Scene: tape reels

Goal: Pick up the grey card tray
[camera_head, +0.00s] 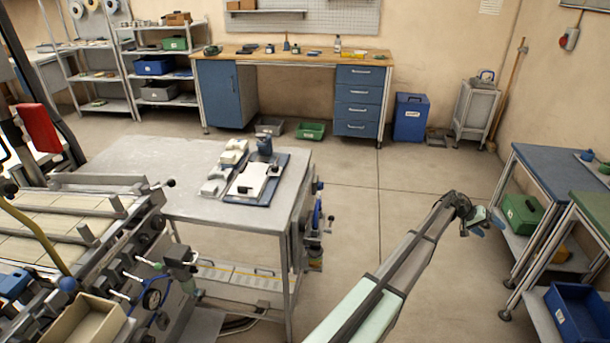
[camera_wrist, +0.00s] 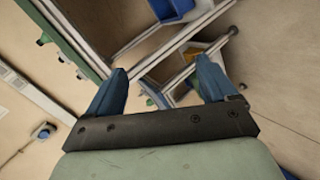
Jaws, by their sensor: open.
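No single thing is plainly the grey card tray. A grey open bin (camera_head: 269,126) lies on the floor under the back workbench, left of a green bin (camera_head: 311,131). Another grey bin (camera_head: 158,92) sits on the back-left shelf rack. A beige open tray (camera_head: 82,326) is at the bottom left. My gripper (camera_head: 486,226) is at the right, over the floor near the blue-topped bench, far from these. In the wrist view its two blue fingers (camera_wrist: 163,72) are apart with nothing held between them.
A metal table (camera_head: 145,180) with a white-and-blue device stands left of centre, beside machinery. Blue-topped (camera_head: 560,172) and green-topped benches stand at the right, with a green box (camera_head: 522,213) and a blue bin (camera_head: 580,312) on their shelves. The central floor is clear.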

